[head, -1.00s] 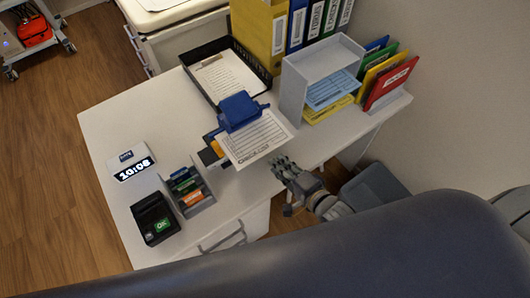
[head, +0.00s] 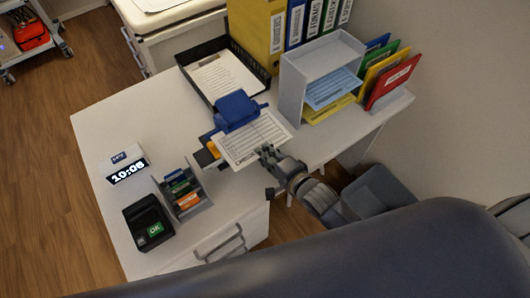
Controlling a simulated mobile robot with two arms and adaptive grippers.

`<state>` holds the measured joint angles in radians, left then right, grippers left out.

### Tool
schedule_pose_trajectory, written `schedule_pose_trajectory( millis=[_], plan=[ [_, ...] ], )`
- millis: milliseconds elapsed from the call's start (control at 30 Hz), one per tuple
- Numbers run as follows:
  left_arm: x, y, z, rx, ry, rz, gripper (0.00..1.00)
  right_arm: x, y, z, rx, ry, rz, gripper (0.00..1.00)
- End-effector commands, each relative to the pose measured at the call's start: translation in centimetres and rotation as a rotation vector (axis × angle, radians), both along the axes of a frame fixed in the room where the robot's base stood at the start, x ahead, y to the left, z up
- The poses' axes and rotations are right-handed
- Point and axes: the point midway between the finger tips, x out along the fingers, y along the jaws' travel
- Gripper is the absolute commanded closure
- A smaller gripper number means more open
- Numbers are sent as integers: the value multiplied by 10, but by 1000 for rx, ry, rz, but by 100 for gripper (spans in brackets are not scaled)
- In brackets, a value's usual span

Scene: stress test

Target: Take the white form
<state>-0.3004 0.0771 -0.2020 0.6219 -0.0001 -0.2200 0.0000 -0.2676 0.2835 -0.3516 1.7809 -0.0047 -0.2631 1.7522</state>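A white printed form (head: 256,141) lies tilted on the desk (head: 105,130), its upper part under a blue desk device (head: 237,108) that looks like a hole punch. Its lower right edge is toward me. My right gripper (head: 268,153) is at that edge, its fingertips touching or overlapping the form in the picture. I cannot tell whether the fingers have closed on the paper. My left gripper is not in view. Another white sheet (head: 222,78) lies in a black tray (head: 258,68) farther back.
A grey shelf (head: 292,90) with blue and yellow papers stands right of the form, beside coloured folders (head: 396,82). A yellow-black object (head: 206,155) is left of the form. A grey bin (head: 377,190) is below.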

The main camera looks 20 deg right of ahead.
Motion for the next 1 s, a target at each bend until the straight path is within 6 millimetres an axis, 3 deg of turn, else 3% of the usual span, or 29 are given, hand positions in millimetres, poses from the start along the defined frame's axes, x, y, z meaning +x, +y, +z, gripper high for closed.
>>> schedule_pose_trajectory(
  millis=[100, 667, 1000],
  plan=[
    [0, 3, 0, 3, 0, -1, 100, 0, 0, 0, 1, 0, 0, 100],
    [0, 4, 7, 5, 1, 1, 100, -1, 0, 0, -1, 4, 0, 100],
    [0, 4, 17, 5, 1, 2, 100, -19, -7, 1, -1, 8, -1, 100]
  ],
)
